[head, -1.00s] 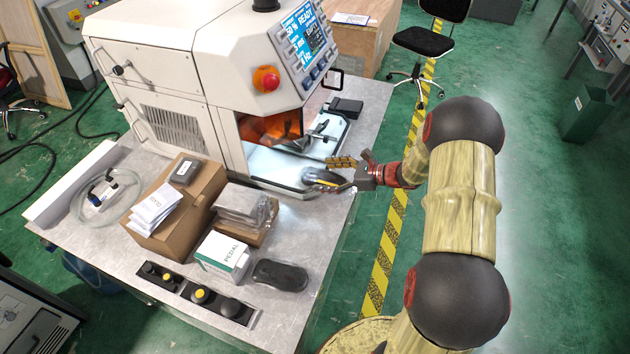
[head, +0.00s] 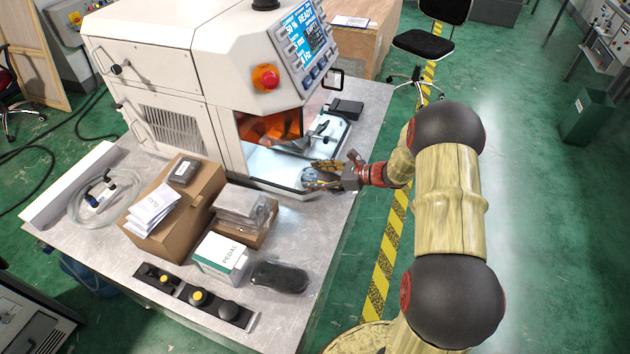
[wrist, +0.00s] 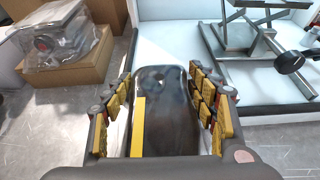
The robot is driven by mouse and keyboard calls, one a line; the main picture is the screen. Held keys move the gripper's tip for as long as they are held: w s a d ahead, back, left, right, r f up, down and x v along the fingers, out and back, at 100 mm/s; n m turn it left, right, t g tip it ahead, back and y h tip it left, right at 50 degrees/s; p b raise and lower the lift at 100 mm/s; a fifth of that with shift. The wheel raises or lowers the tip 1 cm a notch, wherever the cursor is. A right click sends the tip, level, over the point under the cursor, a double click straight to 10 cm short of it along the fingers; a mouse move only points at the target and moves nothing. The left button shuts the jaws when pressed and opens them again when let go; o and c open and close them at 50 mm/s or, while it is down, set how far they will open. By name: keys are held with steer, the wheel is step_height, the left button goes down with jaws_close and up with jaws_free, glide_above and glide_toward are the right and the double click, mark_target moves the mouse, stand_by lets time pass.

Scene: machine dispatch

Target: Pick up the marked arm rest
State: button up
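The marked arm rest (wrist: 168,105) is a dark, glossy, rounded pad with a yellow stripe along its left side in the wrist view. It lies on the table at the front edge of the machine's white bay floor. In the head view it is mostly hidden by my gripper (head: 322,175). My gripper (wrist: 165,105) is open, with its yellow-padded fingers on either side of the arm rest. I cannot tell whether the pads touch it. A second dark arm rest (head: 279,277) without a visible stripe lies near the table's front right.
The white machine (head: 215,75) stands behind, with a lifting stand (wrist: 250,35) in its bay. A clear-wrapped part on a carton (head: 242,208), a PEDAL box (head: 221,255), a larger carton (head: 175,205) and a button strip (head: 195,294) crowd the table (head: 330,225).

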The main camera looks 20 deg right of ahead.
steer(key=c, duration=0.9)
steer(key=shift+o, duration=0.2)
